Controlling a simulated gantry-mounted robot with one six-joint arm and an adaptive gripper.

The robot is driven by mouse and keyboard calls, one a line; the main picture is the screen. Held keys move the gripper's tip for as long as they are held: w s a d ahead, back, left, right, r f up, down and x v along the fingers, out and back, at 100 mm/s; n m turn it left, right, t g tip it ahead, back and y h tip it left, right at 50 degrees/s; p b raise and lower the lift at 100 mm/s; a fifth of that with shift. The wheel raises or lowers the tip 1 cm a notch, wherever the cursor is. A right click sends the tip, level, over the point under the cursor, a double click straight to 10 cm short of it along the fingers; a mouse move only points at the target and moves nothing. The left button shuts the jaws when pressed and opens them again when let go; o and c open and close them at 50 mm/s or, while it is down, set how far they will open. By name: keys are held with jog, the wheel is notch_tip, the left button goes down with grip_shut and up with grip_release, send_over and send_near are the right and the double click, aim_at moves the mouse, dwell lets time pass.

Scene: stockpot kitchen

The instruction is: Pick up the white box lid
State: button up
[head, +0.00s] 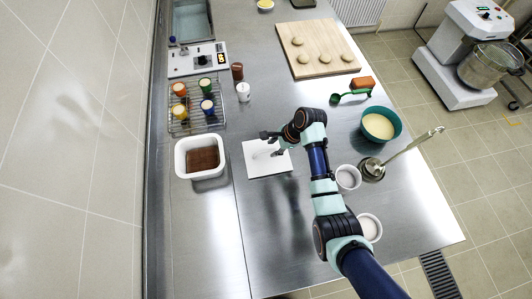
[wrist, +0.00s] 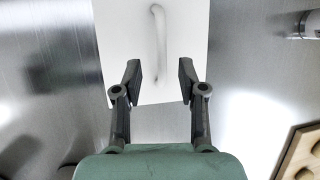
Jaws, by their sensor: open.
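The white box lid (head: 268,165) is a flat white square lying on the steel counter in the head view. In the wrist view the lid (wrist: 122,40) fills the upper middle, with a curved white handle (wrist: 159,42) on top. My gripper (head: 272,143) is above the lid in the head view and hides part of it. The handle shows ahead of the fingertips, towards the top of the picture.
A white box (head: 201,157) with brown contents stands left of the lid. A wire rack (head: 193,121) with coloured cups, a white bottle (head: 243,92), a teal bowl (head: 381,124) and small white bowls (head: 348,177) surround the area. The counter below the lid is clear.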

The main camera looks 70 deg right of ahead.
aim_at(268, 151)
jog(key=b+x, duration=0.1)
jog(key=x, duration=0.4)
jog(key=shift+w, duration=0.25)
jog(key=shift+r, duration=0.1)
jog(key=shift+c, duration=0.2)
grip_shut()
